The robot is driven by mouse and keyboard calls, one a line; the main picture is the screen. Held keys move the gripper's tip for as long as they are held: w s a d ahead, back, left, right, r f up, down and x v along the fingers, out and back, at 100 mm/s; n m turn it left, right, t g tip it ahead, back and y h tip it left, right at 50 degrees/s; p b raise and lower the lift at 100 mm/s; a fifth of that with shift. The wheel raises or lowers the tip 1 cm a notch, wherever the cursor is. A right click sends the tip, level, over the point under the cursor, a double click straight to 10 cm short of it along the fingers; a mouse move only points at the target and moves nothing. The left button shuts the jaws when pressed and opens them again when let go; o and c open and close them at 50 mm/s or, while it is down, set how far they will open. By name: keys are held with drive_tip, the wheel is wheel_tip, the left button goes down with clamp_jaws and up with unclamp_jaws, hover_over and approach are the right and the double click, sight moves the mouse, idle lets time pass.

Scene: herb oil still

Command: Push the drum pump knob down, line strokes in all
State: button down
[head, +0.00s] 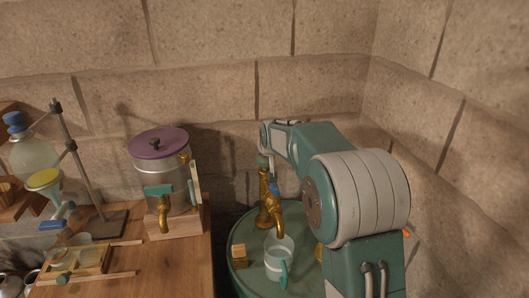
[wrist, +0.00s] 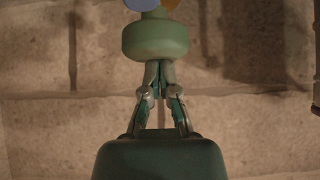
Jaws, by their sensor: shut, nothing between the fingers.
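The drum pump is brass (head: 267,207) with a curved spout and stands on a round green drum (head: 240,275). Its rounded green knob (head: 262,161) sits at the top of the pump, beside the end of my arm. In the wrist view the knob (wrist: 155,38) is large and close. My gripper (wrist: 160,64) is shut and empty, its fingertips right at the knob's near edge; I cannot tell whether they touch. In the head view the fingers are not clearly seen behind my arm. A clear cup (head: 279,262) with a teal handle stands on the drum under the spout.
Stone walls close off the back and right.

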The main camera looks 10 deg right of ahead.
drive_tip(key=v, duration=1.1)
drive_tip(key=shift+s+r, duration=0.2)
drive_tip(key=shift+s, duration=0.05)
wheel_tip(320, 180, up, 10)
drive_tip(key=w, duration=0.1)
drive_tip(key=shift+w+d, duration=0.2)
drive_tip(key=x, duration=0.4)
drive_tip(key=s+f+x, duration=0.1)
drive_tip(key=x, duration=0.3)
drive_tip(key=s+f+x, duration=0.1)
drive_tip(key=x, duration=0.3)
drive_tip(key=shift+w+f, duration=0.2)
drive_tip(key=shift+w, duration=0.05)
